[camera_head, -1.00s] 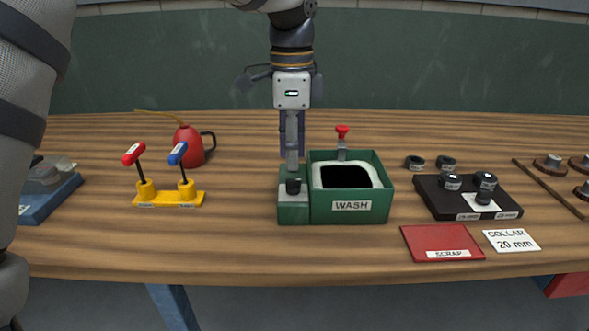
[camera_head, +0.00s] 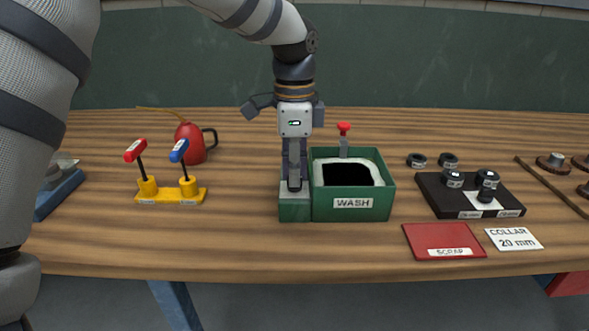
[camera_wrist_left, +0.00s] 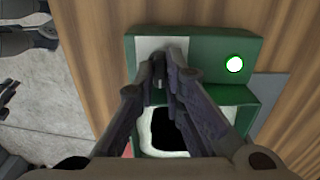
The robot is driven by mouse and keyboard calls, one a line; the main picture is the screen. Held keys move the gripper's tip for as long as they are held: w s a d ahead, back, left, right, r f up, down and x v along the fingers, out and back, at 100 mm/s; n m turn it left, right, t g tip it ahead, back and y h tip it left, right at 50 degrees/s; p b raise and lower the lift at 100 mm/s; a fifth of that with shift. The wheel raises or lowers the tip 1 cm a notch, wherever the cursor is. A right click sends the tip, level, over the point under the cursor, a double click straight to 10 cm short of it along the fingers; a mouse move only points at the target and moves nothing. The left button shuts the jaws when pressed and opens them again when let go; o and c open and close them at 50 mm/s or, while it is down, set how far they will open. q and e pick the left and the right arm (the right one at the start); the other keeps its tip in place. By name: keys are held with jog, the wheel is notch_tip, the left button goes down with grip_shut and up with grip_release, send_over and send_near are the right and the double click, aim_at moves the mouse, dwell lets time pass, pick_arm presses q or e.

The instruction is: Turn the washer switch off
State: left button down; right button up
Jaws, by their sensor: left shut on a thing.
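The washer is a green open box labelled WASH (camera_head: 378,206) with a white-rimmed dark basin. A lower green switch block (camera_head: 294,210) joins its left side. My left gripper (camera_head: 294,187) points straight down onto this block. Its fingers are shut on the dark switch knob, which they almost wholly hide. In the left wrist view the gripper (camera_wrist_left: 168,58) covers the pale plate (camera_wrist_left: 146,50) on the block, and a round green light (camera_wrist_left: 234,64) is lit beside it. My right gripper is not in view.
A red-knobbed lever (camera_head: 344,130) stands behind the washer. A yellow base (camera_head: 170,196) with red and blue levers and a red oil can (camera_head: 190,140) are to the left. A black tray (camera_head: 436,196) with collars and a red scrap mat (camera_head: 440,236) are to the right.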

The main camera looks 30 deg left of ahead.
pick_arm(q)
jog(key=shift+n, duration=0.3)
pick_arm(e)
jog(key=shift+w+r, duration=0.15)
pick_arm(q)
jog(key=shift+r+n+p, duration=0.1)
jog(key=shift+n+p, duration=0.25)
jog(key=shift+n, duration=1.55)
jog(key=n, duration=0.2)
jog(key=shift+n, duration=0.4)
jog(key=n, duration=1)
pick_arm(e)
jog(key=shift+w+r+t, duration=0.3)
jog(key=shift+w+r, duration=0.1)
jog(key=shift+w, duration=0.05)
pick_arm(q)
jog(key=shift+n, duration=0.5)
